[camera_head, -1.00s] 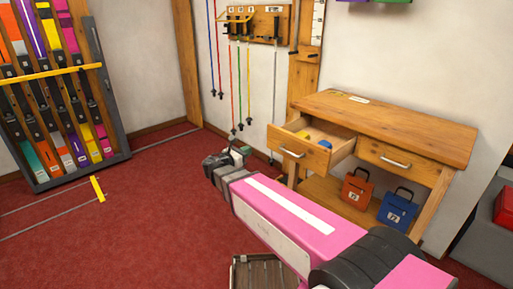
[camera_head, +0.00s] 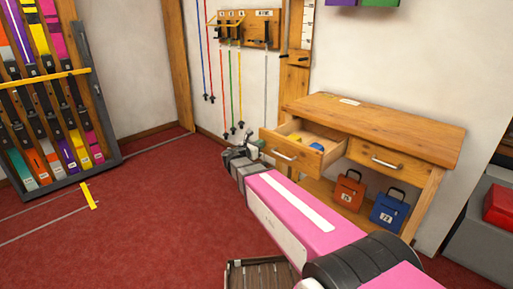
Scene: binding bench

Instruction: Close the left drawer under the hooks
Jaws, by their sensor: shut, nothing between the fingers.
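The left drawer (camera_head: 288,155) of the wooden bench (camera_head: 385,125) is pulled out, with small blue and yellow things inside. Its front has a metal handle (camera_head: 285,156). The hooks (camera_head: 248,27) are on a wooden board on the wall, up and to the left of the bench. My gripper (camera_head: 251,141) is just left of the drawer front, at about its height in the picture. Its fingers are small and partly hidden by my wrist; they look shut and empty. I cannot tell whether it touches the drawer.
The right drawer (camera_head: 385,158) is shut. An orange case (camera_head: 347,191) and a blue case (camera_head: 387,212) stand on the shelf below. A slatted crate (camera_head: 262,277) lies near the bottom edge. A ski rack (camera_head: 60,110) stands left.

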